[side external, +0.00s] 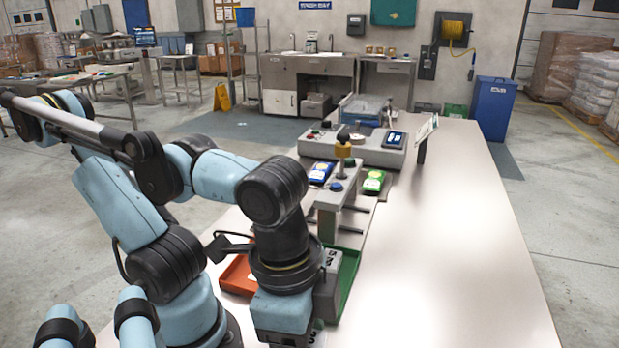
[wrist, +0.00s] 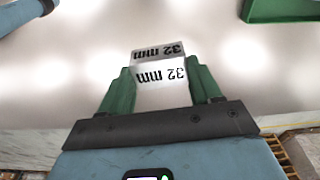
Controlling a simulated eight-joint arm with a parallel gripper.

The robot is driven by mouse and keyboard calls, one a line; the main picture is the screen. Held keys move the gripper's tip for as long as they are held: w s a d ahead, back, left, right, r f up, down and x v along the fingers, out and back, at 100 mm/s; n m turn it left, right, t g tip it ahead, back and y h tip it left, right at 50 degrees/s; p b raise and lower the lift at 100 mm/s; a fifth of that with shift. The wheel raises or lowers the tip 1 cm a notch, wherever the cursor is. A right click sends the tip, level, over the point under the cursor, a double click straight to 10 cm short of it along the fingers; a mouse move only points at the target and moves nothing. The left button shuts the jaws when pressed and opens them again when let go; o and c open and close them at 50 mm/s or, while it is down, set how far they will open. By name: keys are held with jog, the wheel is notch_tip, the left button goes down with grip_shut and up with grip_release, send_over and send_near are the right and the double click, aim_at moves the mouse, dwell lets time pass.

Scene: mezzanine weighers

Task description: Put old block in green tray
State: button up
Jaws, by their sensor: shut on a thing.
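My gripper (wrist: 160,80) has its two green fingers shut on a pale block (wrist: 160,72) marked "32 mm", one finger on each side. The lettering is upside down in the wrist view. In the side external view my wrist hides the fingers and the block. The green tray (side external: 349,272) is partly hidden behind my wrist there. A corner of the green tray (wrist: 282,12) also shows at the top right of the wrist view, apart from the block. I cannot see what lies inside it.
An orange tray (side external: 238,277) lies left of my wrist. A grey stand (side external: 329,203) and a weigher (side external: 378,153) are farther back, with a blue packet (side external: 321,172) and a green packet (side external: 373,182) nearby. The right side of the table (side external: 455,250) is clear.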

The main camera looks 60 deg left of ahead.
jog(key=shift+m, duration=0.5)
jog(key=w+a+f, duration=0.4)
jog(key=f, duration=0.1)
jog(key=w+a+f, duration=0.2)
jog(key=w+f, duration=0.1)
jog(key=shift+a+f, duration=0.15)
jog(key=shift+a, duration=0.25)
jog(key=shift+s+f, duration=0.1)
jog(key=shift+f, duration=1.85)
jog(key=o, duration=1.3)
jog(key=shift+f, duration=0.15)
jog(key=shift+r, duration=0.2)
